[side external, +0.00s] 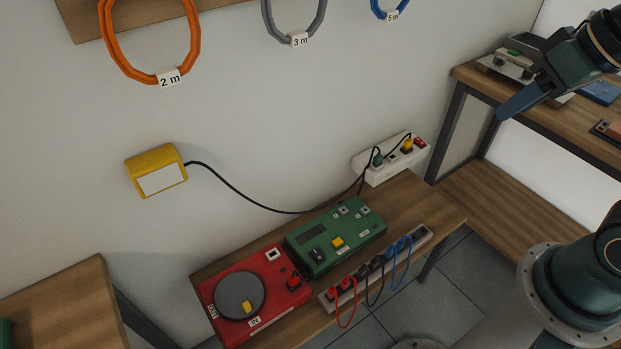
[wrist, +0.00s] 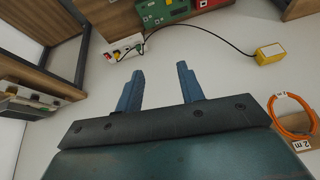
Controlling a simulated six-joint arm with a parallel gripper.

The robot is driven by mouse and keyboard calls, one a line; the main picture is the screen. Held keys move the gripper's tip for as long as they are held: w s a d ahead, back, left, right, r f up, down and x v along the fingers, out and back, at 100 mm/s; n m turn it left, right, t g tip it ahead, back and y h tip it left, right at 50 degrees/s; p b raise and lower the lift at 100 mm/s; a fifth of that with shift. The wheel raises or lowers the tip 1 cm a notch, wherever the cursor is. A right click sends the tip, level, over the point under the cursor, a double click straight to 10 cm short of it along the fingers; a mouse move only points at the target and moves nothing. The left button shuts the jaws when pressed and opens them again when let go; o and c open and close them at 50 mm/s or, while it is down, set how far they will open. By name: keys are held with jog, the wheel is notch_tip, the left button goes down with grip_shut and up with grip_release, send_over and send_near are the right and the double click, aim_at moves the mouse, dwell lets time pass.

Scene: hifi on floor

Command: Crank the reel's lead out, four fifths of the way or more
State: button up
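The red reel box (side external: 280,303) lies at the left of the low wooden bench in the side view, with a round dark grey disc (side external: 238,294) on top. A small yellow knob (side external: 247,307) sits near the disc's lower edge. I cannot tell how much lead is out. The edge of the red box (wrist: 215,3) also shows at the top of the wrist view. My gripper (wrist: 160,82) is open and empty, its two blue fingers apart. In the side view it is high at the upper right, far from the reel.
A green panel (side external: 337,237) sits beside the reel, with a socket strip (side external: 328,298) of red, black and blue leads in front. A black cable joins a yellow wall box (side external: 157,172) to a white socket block (side external: 376,168). Coiled cables hang above. A shelf (side external: 515,98) is near my gripper.

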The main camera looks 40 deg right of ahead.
jog(key=w+a+f+m+g+y, duration=0.1)
jog(key=w+a+f+m, duration=0.4)
jog(key=w+a, duration=0.5)
jog(key=w+a+f+m+g+y, duration=0.1)
jog(key=w+a+f+m+y, duration=0.15)
jog(key=w+a+f, duration=0.7)
jog(key=m+g, duration=0.3)
jog(key=m, duration=0.7)
send_near(246, 304)
jog(key=r, duration=0.1)
jog(key=d+r, duration=0.1)
jog(key=r, duration=0.1)
jog(key=shift+w+d+r+n+y, duration=0.1)
jog(key=shift+d+n+y, duration=0.15)
jog(key=shift+d+y, duration=0.15)
jog(key=shift+s+x, duration=0.1)
jog(key=shift+x, duration=3.35)
jog(key=shift+s+x, duration=0.15)
jog(key=shift+x, duration=3.25)
jog(key=shift+d, duration=0.1)
